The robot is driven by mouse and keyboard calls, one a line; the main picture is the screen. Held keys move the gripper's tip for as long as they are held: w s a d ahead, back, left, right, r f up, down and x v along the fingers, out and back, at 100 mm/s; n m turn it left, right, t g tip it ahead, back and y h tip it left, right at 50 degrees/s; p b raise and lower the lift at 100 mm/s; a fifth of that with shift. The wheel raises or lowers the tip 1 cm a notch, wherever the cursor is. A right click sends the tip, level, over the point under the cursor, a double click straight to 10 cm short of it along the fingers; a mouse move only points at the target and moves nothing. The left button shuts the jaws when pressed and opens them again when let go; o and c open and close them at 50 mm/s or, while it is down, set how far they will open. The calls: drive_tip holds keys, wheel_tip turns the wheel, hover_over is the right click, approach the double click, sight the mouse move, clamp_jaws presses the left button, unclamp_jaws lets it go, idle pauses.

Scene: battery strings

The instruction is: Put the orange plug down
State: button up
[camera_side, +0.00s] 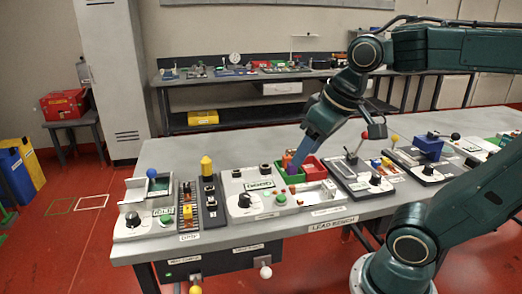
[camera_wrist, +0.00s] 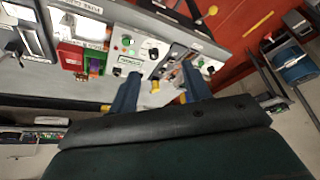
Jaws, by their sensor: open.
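My gripper (camera_side: 294,168) slants down over the bins in the side view. In the wrist view its two blue fingers (camera_wrist: 161,72) are spread apart with nothing between them. A small orange piece, which looks like the orange plug (camera_wrist: 94,67), sits at the green bin (camera_wrist: 108,62) in the wrist view, to the left of the fingers. In the side view the green bin (camera_side: 290,178) stands next to the red bin (camera_side: 313,168). The fingers partly hide the bins there, so I cannot tell how the plug rests.
A white panel (camera_side: 240,181) with a dark knob is left of the bins. A lever box (camera_side: 358,172) is at the right. The bench's front edge (camera_side: 300,233) is near.

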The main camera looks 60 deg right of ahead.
drive_tip(key=shift+n+t, duration=0.3)
drive_tip(key=shift+n, duration=0.3)
drive_tip(key=s, duration=0.1)
drive_tip(key=s+a+f, duration=0.2)
drive_tip(key=s, duration=0.1)
drive_tip(key=shift+f, duration=0.1)
